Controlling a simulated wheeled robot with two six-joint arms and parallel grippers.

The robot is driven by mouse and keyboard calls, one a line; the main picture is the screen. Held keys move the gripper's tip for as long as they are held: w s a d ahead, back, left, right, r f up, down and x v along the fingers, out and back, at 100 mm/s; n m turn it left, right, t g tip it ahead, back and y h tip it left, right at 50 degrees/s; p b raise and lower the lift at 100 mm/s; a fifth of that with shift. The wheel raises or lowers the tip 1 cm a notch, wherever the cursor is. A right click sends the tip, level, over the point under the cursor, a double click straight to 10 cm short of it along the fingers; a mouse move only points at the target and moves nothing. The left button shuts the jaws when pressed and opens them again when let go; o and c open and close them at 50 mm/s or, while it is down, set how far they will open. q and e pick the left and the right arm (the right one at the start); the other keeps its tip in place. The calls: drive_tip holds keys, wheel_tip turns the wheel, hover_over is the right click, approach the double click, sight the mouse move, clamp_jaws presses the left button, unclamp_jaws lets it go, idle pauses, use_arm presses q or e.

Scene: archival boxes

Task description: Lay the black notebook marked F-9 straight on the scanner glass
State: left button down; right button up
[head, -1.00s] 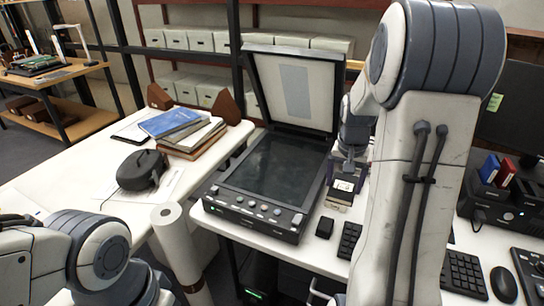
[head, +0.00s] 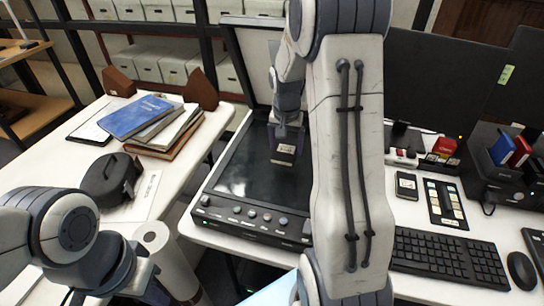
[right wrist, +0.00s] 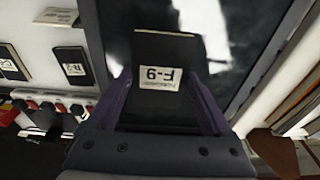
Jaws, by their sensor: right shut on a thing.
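The black notebook marked F-9 (head: 284,154) is over the dark scanner glass (head: 240,170), near the middle of its length. It also shows in the right wrist view (right wrist: 165,50), its white F-9 label upside down there. My right gripper (right wrist: 166,95) is shut on the notebook, with a finger along each side. In the head view the same gripper (head: 288,130) comes down over the glass from my large arm. I cannot tell whether the notebook touches the glass. My left arm's links show at lower left; its fingers are out of view.
The scanner's raised lid (head: 240,58) stands behind the glass. Another small black notebook (head: 406,186) lies on the desk right of the scanner, near a keyboard (head: 450,258). A paper roll (head: 165,258) stands left of the scanner. Books (head: 137,117) are stacked on the left table.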

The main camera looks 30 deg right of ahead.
sight(273, 165)
drive_tip(key=w+a+f, duration=0.2)
drive_tip(key=w, duration=0.1)
drive_tip(key=shift+w+a+f, duration=0.2)
drive_tip(key=shift+a+f, duration=0.15)
wheel_tip(273, 165, down, 4)
drive_tip(key=shift+r, duration=0.1)
drive_tip(key=shift+f, duration=0.2)
drive_tip(key=o, duration=1.2)
drive_tip(key=shift+r, duration=0.1)
